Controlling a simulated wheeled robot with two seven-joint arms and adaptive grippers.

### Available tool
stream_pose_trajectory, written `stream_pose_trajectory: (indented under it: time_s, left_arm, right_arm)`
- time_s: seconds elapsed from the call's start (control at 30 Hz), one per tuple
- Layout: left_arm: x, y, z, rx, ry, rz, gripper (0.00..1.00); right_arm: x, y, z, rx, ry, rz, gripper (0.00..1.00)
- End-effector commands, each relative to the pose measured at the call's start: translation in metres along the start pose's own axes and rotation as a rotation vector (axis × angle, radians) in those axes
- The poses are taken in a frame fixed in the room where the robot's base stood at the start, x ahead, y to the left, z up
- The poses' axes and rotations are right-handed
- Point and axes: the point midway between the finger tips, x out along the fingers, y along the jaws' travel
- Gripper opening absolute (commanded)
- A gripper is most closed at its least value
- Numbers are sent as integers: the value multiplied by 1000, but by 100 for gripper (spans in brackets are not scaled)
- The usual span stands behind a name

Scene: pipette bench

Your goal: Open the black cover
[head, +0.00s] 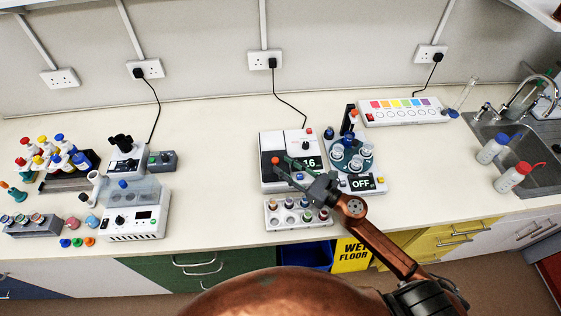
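A white bench device with a dark display (310,162) stands at the middle of the bench. A black cover (267,143) lies flat on its left part, with a red knob (275,160) on it. The cover looks closed. My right gripper (281,167) reaches in from the lower right, over the device. My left gripper is not in view.
A vial rack (300,224) stands in front of the device. A round tube machine (360,183) reading OFF stands close on its right, partly behind my arm. Another white instrument (137,222) and coloured bottles are on the left. A sink (535,174) is at the right.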

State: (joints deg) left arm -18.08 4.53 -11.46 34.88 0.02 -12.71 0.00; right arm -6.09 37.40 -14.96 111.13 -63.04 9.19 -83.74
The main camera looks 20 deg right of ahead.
Motion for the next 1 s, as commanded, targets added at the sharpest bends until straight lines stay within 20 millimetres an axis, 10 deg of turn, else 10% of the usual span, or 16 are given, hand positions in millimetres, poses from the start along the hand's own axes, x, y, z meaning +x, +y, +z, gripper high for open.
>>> stream_pose_trajectory:
  time_s: [0.53,1.0]
  left_arm:
    - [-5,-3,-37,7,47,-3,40]
    - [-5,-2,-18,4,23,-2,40]
  right_arm:
    - [24,0,-1,3,0,-1,33]
    - [24,0,-1,3,0,-1,1]
